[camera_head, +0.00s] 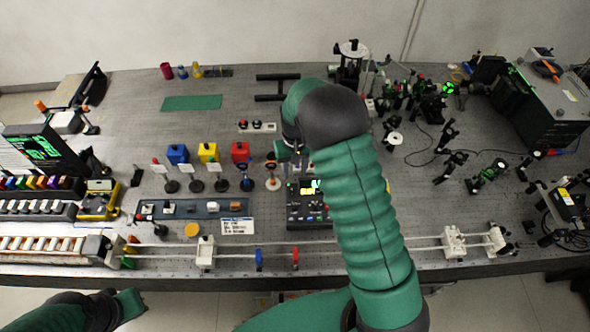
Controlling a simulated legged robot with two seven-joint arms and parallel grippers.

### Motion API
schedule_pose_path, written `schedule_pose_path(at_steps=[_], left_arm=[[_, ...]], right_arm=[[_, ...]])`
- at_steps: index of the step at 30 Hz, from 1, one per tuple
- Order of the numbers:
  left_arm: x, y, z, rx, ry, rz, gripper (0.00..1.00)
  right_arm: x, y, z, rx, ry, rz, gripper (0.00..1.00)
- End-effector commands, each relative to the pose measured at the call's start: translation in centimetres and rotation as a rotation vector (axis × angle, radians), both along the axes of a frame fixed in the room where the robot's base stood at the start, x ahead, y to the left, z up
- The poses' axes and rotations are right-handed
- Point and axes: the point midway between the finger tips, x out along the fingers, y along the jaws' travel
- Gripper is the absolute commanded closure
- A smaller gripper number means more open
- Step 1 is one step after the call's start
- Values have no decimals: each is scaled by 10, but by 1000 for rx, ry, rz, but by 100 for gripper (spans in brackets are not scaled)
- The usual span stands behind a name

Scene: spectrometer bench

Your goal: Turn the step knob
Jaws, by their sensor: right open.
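A black control box (306,216) with a small lit yellow-green screen and several small knobs or buttons stands near the front middle of the bench. My right arm covers its right side. The knobs are too small for me to tell which is the step knob. My right gripper (284,153) points down just behind the box, partly hidden by my own wrist. It is open, and I see nothing held in it. It appears apart from the box.
A long rail (330,246) with sliders runs along the bench's front edge. Several post-mounted optics stand left of the gripper, before blue, yellow and red (240,152) blocks. Crowded optics fill the right side. Bare bench lies around the green mat (191,103).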

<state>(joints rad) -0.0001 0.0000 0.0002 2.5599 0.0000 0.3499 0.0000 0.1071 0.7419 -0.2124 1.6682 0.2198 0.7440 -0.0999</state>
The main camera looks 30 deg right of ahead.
Motion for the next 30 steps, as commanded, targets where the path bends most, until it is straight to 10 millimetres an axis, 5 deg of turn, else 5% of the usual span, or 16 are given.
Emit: schedule_pose_path(at_steps=[16, 30], left_arm=[[0, 0, -7, 0, 0, 0, 100], [0, 0, -47, 0, 0, 0, 100]], right_arm=[[1, 0, 10, 1, -3, 0, 60], [1, 2, 136, -2, -3, 1, 60]])
